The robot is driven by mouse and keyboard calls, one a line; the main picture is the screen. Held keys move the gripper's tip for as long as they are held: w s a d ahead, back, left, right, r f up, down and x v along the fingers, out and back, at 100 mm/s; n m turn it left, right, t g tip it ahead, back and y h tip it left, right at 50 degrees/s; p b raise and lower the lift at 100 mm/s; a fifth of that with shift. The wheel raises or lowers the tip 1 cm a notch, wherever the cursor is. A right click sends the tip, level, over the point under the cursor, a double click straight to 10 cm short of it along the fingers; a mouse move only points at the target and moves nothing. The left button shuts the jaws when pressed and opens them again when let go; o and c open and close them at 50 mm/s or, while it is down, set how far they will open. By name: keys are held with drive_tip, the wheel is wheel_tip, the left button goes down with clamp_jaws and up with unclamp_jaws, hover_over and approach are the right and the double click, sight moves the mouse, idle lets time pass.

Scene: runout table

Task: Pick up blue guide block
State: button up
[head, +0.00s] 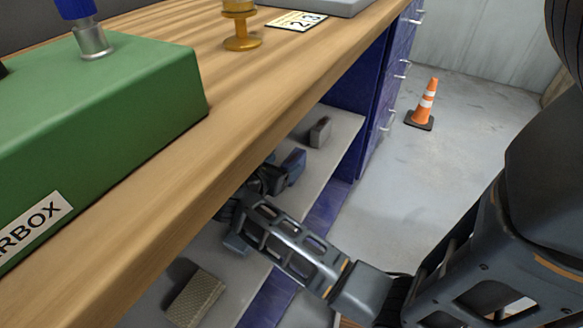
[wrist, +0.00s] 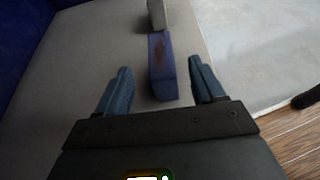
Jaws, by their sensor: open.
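The blue guide block (wrist: 162,72) lies on the grey shelf (wrist: 70,60), with a brownish worn patch on its top. In the wrist view its near end shows between the two fingers of my gripper (wrist: 160,66), and its far end reaches beyond the fingertips. My gripper is open, with a gap visible on each side of the block. I cannot tell how far the fingers are above the shelf. In the head view my gripper (head: 264,181) is under the tabletop, and the blue block (head: 294,165) is partly hidden beside it.
A grey block (wrist: 156,14) stands just beyond the blue one, also in the head view (head: 320,132). A tan textured block (head: 195,297) lies on the nearer shelf. The wooden tabletop (head: 300,75) overhangs the shelf. An orange cone (head: 425,104) stands on the floor.

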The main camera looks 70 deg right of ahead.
sight(293, 159)
drive_tip(key=b+x, duration=0.1)
drive_tip(key=x, duration=0.4)
drive_tip(key=shift+d+r, duration=0.1)
clamp_jaws()
idle(0.5)
